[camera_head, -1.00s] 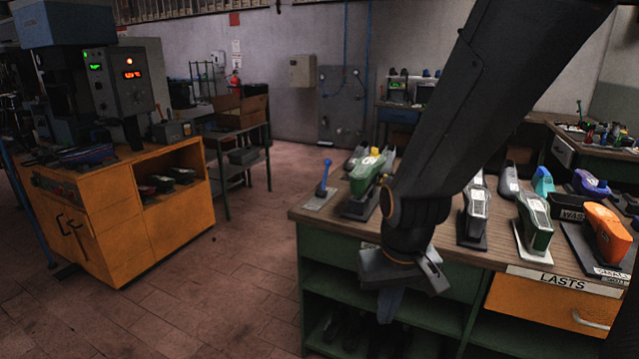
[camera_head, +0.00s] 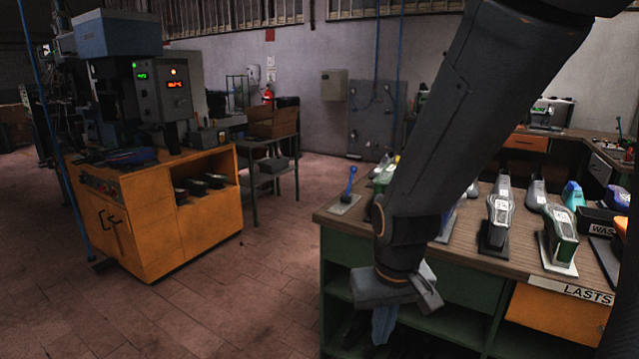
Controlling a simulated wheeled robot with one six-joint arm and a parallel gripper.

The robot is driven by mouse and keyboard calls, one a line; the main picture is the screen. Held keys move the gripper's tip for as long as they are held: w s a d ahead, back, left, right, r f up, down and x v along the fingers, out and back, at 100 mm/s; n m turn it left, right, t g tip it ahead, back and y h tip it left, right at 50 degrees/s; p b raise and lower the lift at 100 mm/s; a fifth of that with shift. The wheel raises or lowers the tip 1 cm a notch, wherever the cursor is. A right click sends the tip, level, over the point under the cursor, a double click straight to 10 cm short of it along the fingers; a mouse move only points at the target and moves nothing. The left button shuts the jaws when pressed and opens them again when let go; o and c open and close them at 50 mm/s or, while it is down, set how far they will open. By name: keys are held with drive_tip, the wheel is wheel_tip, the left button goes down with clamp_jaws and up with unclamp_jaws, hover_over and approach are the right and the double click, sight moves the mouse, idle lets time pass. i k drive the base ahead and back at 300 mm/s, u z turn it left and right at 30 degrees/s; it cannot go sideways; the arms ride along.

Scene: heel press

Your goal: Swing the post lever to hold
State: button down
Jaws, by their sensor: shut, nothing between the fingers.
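A small lever with a blue handle (camera_head: 350,184) stands on a flat light plate (camera_head: 344,204) at the left corner of the bench. Its handle is near upright, with a slight tilt to the right. Any marking for hold is too small to read. My gripper (camera_head: 383,326) hangs pointing down in front of the bench, below and right of the lever and apart from it. Its fingers are shut and empty. My arm hides part of the bench top and some shoe lasts behind it.
The bench (camera_head: 335,224) carries several lasts, including a black one (camera_head: 497,222) and a green one (camera_head: 560,238), and a dark bin (camera_head: 597,221). An orange cabinet (camera_head: 140,222) with the press control box (camera_head: 163,88) stands left. Tiled floor (camera_head: 240,300) between them is free.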

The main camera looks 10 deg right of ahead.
sight(353, 169)
drive_tip(key=u, duration=0.45)
drive_tip(key=k, duration=0.55)
drive_tip(key=u, duration=0.55)
drive_tip(key=i, duration=1.8)
drive_tip(key=z, duration=1.2)
drive_tip(key=i, duration=0.8)
drive_tip(key=z, duration=0.85)
drive_tip(key=i, duration=0.55)
drive_tip(key=u, duration=0.05)
